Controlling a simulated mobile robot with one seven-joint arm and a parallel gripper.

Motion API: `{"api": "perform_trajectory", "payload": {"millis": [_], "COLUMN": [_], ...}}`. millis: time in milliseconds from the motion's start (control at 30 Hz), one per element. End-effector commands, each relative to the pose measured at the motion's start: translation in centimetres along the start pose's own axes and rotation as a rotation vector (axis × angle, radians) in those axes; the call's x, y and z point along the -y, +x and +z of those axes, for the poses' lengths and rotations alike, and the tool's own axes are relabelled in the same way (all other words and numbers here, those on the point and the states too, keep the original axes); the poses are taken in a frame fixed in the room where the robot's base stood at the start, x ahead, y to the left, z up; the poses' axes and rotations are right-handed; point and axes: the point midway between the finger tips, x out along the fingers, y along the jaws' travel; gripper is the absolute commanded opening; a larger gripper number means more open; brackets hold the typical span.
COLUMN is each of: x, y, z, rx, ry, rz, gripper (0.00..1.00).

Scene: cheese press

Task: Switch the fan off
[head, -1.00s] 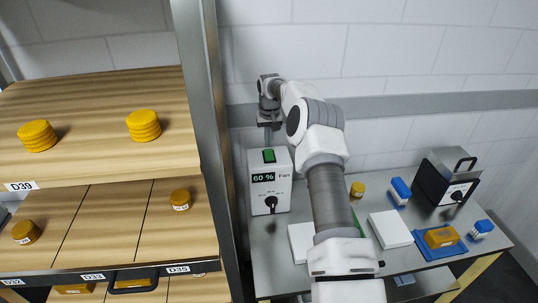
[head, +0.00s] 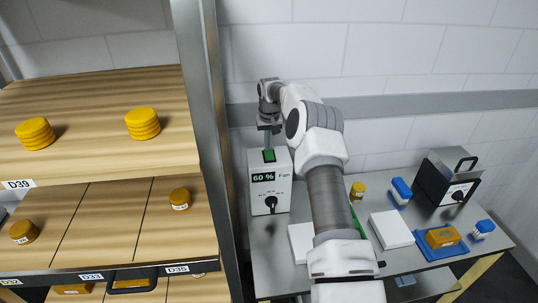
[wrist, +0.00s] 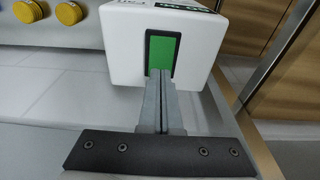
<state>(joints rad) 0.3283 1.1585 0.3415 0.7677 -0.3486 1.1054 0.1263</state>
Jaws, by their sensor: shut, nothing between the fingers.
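The fan control box (head: 268,183) is white and stands at the left end of the metal table. Its front has a display reading 60 %, the word Fan and a black knob (head: 271,202). A green rocker switch (head: 269,155) in a dark frame sits on top of it; the switch also shows in the wrist view (wrist: 162,52). My gripper (head: 268,146) points down over the box with its fingers together and empty. In the wrist view the fingertips (wrist: 160,78) are at the near part of the green switch; I cannot tell whether they touch it.
A wooden shelf rack (head: 205,130) with yellow cheeses stands close on the left. On the table to the right are white boards (head: 391,229), a blue tray (head: 437,252), blue-topped brushes and a black device (head: 447,180). The wall is behind.

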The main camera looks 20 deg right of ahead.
Motion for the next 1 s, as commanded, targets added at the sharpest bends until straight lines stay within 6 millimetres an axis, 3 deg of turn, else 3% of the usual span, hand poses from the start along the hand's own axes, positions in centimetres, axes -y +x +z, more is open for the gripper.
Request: {"api": "perform_trajectory", "payload": {"millis": [767, 1000], "x": [0.0, 0.0], "y": [1.3, 0.5], "z": [0.3, 0.2], "rx": [0.002, 0.004], "ry": [0.000, 0.000], "rz": [0.000, 0.000], "gripper": [0.00, 0.00]}}
